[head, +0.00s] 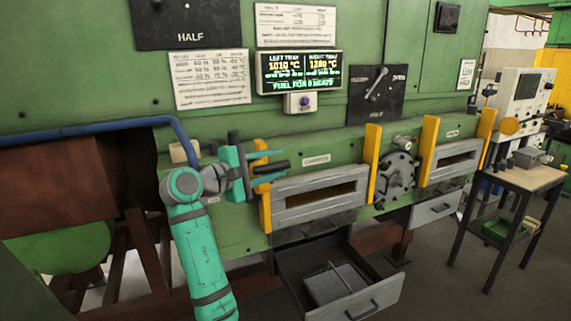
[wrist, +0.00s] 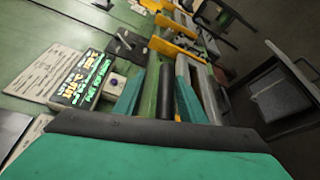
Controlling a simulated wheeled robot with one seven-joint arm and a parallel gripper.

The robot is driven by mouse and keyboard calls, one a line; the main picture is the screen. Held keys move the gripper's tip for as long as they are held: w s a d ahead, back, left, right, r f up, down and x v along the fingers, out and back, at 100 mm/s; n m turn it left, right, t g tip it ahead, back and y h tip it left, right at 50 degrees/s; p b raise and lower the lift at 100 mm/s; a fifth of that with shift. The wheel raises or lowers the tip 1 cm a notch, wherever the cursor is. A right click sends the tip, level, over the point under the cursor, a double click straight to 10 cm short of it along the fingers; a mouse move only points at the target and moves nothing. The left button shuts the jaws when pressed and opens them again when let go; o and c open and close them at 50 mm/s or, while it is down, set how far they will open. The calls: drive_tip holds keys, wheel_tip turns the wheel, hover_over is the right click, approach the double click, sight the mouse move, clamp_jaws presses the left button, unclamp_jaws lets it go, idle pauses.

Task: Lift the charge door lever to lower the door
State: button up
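The charge door (head: 318,207) is a grey frame with a dark slot, between two yellow posts under a small label plate. A black cylindrical grip (head: 274,167), apparently the charge door lever's handle, sticks out by the left post. My gripper (head: 268,169) is at this grip, with one teal finger above and one below it. In the wrist view the dark grip (wrist: 187,100) lies between the two spread fingers of my gripper (wrist: 172,97), with gaps beside it. My gripper is open; contact with the grip cannot be made out. The lever's base is hidden behind my gripper.
A lit display (head: 299,72) and a black lever panel (head: 375,92) are on the green wall above. An open drawer (head: 345,285) juts out below the door. A second slotted door (head: 455,166) and a side table (head: 522,178) are at the right. A blue pipe (head: 90,132) runs at left.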

drive_tip(key=shift+s+a, duration=0.1)
drive_tip(key=shift+s, duration=0.05)
drive_tip(key=v, duration=1)
drive_tip(key=shift+s, duration=0.25)
drive_tip(key=shift+a+r, duration=0.1)
drive_tip(key=shift+r, duration=0.05)
